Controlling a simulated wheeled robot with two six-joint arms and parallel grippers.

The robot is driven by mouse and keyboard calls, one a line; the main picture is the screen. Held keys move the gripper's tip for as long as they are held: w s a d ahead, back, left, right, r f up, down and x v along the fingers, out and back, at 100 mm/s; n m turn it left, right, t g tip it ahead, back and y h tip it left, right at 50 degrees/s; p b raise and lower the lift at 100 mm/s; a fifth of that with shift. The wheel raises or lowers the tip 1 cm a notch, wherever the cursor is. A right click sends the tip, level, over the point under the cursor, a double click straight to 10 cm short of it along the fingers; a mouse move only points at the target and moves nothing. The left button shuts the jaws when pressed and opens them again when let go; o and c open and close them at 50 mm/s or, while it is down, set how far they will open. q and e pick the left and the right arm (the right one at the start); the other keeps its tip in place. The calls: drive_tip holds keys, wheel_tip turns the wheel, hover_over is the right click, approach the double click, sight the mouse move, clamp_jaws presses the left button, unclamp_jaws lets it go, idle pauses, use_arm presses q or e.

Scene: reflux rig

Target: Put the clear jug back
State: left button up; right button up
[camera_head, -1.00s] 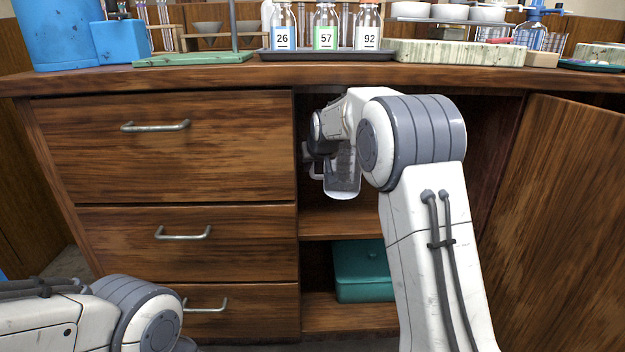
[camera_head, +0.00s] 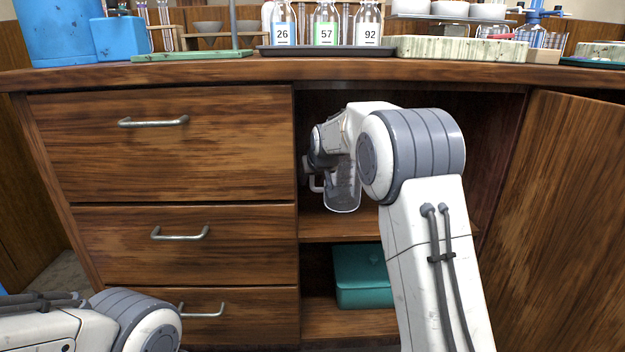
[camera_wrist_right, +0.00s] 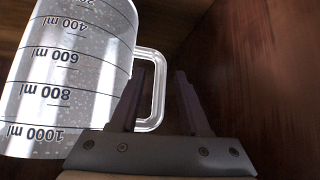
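The clear jug (camera_head: 342,195) is inside the open right-hand compartment of the cabinet, just behind my right wrist. Its base is at or very near the upper shelf (camera_head: 335,229); I cannot tell if it touches. In the right wrist view the jug (camera_wrist_right: 65,85) fills the left side, with dark millilitre marks and a clear handle (camera_wrist_right: 158,95). My right gripper (camera_wrist_right: 160,72) has its fingers apart, one on each side of the handle's outer bar, with a gap showing. My left gripper is out of view; only my left arm shows at lower left.
A teal box (camera_head: 362,275) sits on the lower shelf. The cabinet door (camera_head: 560,220) stands open at right, and closed drawers (camera_head: 165,150) are at left. The worktop above holds a tray (camera_head: 325,50) of labelled bottles. The compartment's right wall is close in the wrist view.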

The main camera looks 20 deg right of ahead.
drive_tip(key=shift+r, duration=0.2)
drive_tip(key=d+p+v, duration=0.1)
drive_tip(key=p+v, duration=0.4)
drive_tip(key=v, duration=0.7)
drive_tip(key=shift+a, duration=0.5)
drive_tip(key=shift+f, duration=0.1)
